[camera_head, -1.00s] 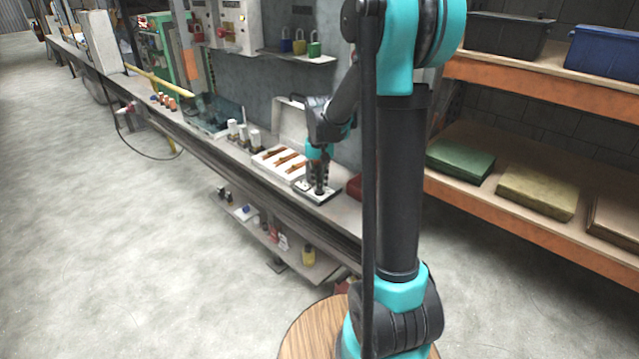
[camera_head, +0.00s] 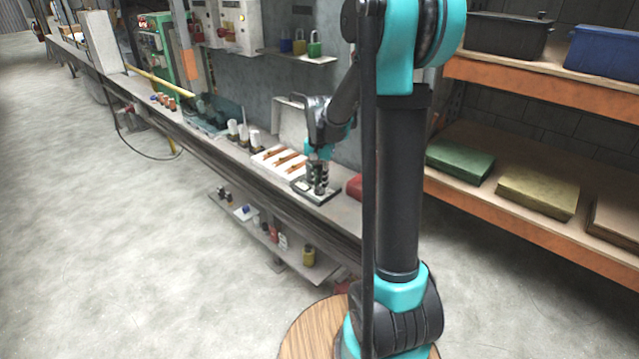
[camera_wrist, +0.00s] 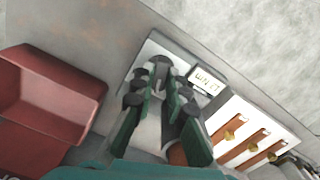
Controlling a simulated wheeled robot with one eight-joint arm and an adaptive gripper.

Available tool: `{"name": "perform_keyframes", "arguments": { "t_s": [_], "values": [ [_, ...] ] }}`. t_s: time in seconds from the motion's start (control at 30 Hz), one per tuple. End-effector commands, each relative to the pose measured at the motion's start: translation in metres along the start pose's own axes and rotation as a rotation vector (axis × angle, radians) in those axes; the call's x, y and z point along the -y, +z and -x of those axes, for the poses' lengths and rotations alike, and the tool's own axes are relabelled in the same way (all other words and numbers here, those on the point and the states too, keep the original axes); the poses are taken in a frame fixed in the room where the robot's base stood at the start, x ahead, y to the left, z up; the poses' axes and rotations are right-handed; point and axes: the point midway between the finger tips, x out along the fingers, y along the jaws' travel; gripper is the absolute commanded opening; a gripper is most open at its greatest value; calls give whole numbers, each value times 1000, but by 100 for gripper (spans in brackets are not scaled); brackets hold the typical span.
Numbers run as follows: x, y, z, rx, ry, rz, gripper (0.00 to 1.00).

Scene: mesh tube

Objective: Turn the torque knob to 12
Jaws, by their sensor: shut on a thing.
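The torque device is a flat pale plate (camera_head: 330,197) on the bench, with a small label (camera_wrist: 205,82) that seems to read "12 Nm" in the wrist view, though the digits are blurred. My gripper (camera_head: 318,190) points down over the plate. In the wrist view my gripper (camera_wrist: 160,82) has its fingers closed around the dark knob (camera_wrist: 161,66). The fingers hide most of the knob, and I cannot read its pointer or scale.
A white tray with copper bars (camera_wrist: 245,135) lies beside the plate, and a red bin (camera_wrist: 50,95) stands on its other side. White-topped parts (camera_head: 243,133) stand farther along the bench. Padlocks (camera_head: 299,47) sit on a wall shelf above.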

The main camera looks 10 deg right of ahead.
Motion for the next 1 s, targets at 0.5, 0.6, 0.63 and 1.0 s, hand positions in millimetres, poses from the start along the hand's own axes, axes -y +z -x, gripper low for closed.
{"name": "perform_keyframes", "arguments": {
  "t_s": [0.5,0.6,0.63,1.0],
  "values": [
    [0,0,0,0,0,2,34],
    [0,0,0,0,0,2,34],
    [0,0,1,0,0,2,34],
    [0,0,49,0,0,2,34]
  ]
}}
